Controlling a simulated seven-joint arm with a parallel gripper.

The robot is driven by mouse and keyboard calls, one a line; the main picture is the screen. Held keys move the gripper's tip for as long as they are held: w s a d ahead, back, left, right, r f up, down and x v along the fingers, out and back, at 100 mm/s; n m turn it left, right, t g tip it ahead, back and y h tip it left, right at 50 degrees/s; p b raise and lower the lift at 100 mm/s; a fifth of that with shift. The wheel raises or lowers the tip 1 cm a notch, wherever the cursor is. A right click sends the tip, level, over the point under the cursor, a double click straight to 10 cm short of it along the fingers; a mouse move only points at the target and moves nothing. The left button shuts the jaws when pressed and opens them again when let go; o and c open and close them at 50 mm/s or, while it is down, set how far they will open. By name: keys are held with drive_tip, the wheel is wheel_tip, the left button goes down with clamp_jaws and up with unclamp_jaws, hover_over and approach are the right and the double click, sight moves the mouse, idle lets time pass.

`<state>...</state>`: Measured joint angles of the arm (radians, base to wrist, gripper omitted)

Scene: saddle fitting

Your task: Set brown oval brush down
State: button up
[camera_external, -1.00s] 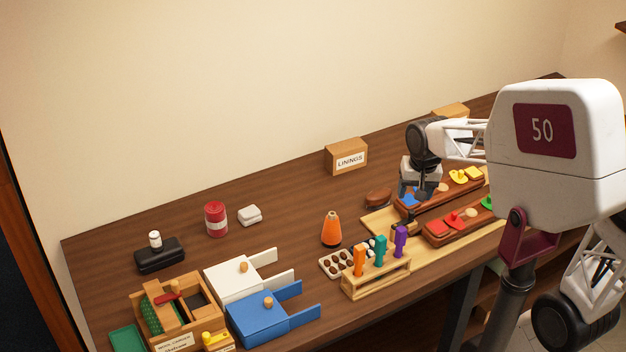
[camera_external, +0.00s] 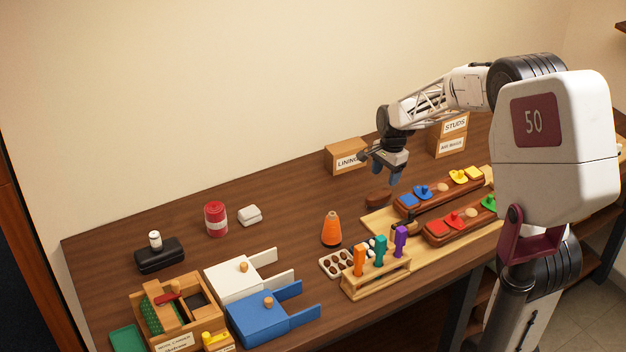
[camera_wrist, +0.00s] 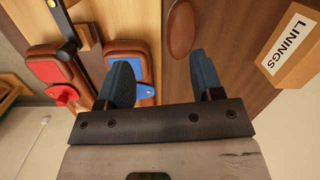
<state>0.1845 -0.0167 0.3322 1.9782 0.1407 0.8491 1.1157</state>
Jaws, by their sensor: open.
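The brown oval brush (camera_external: 378,198) lies on the wooden table, just left of the light wooden board with the brown padded blocks. It also shows in the wrist view (camera_wrist: 182,30), ahead of and between the fingers. My gripper (camera_external: 386,174) is above the table near the brush, fingers pointing down. In the wrist view my gripper (camera_wrist: 165,82) is open, its two blue-grey fingers wide apart with nothing between them. The brush is apart from the fingers.
Behind stands the LININGS box (camera_external: 346,156), close to my gripper. To the right, the light board (camera_external: 377,221) carries brown blocks with coloured pieces. An orange cone (camera_external: 332,229) and a tool rack (camera_external: 377,277) stand in front. Bare table lies left of the brush.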

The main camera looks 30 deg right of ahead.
sight(380, 192)
drive_tip(key=w+f, duration=0.1)
drive_tip(key=w+d+f+m, duration=0.2)
drive_tip(key=f, duration=0.1)
drive_tip(key=shift+w, duration=0.3)
drive_tip(key=shift+a+f, duration=0.15)
drive_tip(key=shift+f, duration=1.1)
drive_tip(key=shift+a+f, duration=0.2)
drive_tip(key=shift+f, duration=1.1)
drive_tip(key=shift+a+f, duration=0.15)
drive_tip(key=shift+f, duration=1.15)
drive_tip(key=c, duration=0.8)
